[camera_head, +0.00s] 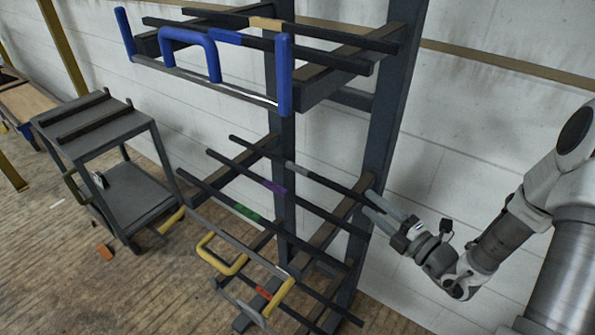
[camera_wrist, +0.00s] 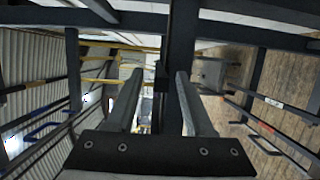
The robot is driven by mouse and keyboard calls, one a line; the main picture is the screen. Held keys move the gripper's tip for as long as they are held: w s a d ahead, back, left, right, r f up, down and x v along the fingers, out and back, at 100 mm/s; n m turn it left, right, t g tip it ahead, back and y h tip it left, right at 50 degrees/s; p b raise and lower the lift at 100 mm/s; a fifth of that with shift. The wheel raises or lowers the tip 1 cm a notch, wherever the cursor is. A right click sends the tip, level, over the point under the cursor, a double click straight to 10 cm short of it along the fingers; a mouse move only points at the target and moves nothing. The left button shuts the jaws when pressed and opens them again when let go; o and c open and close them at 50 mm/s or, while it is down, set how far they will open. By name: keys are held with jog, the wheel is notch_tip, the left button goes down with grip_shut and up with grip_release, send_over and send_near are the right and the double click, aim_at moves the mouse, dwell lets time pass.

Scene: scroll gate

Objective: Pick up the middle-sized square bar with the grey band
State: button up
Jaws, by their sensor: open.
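The dark bar with the grey band (camera_head: 297,168) lies across the lower arms of the rack, behind the other bars of that level. It slants from upper left to lower right, and its right end is close to my gripper. My gripper (camera_head: 369,203) is open beside the rack's right side, with its fingers pointing left toward that end. In the wrist view my open gripper (camera_wrist: 160,73) shows both pale fingers apart. Dark rack parts stand beyond them; I cannot tell the grey-banded bar from them there, nor whether a finger touches it.
Bars with a purple band (camera_head: 275,187) and a green band (camera_head: 247,212) lie in front on the same level. A yellow-handled gate (camera_head: 222,262) hangs at the rack's lower front, a blue gate (camera_head: 190,40) higher up. A cart (camera_head: 95,125) stands at left.

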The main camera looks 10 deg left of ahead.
jog(key=shift+w+a, duration=0.4)
jog(key=shift+a, duration=0.1)
grip_shut()
dwell(1.0)
jog(key=shift+r, duration=0.1)
